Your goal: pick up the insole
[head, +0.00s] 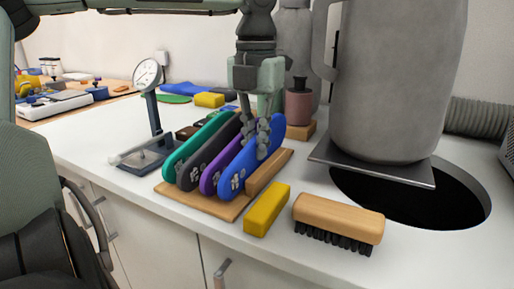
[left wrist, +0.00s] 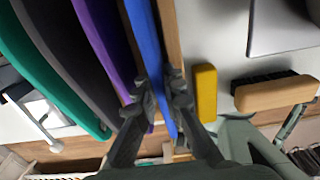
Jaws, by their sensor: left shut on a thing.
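Several insoles stand on edge side by side in a wooden rack (head: 246,208) on the white counter: green (head: 192,146), dark grey (head: 200,160), purple (head: 208,179) and blue (head: 238,175). My left gripper (head: 258,138) reaches down from above over the rack. Its fingers are shut on the blue insole, one on each flat side. The left wrist view shows the fingers (left wrist: 163,108) around the blue insole (left wrist: 146,45), with the purple insole (left wrist: 98,35) beside it. The blue insole still stands among the others. My right gripper does not show.
A yellow block (head: 267,209) and a wooden brush (head: 338,220) lie in front right of the rack. A dial gauge stand (head: 148,85) is close on the left.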

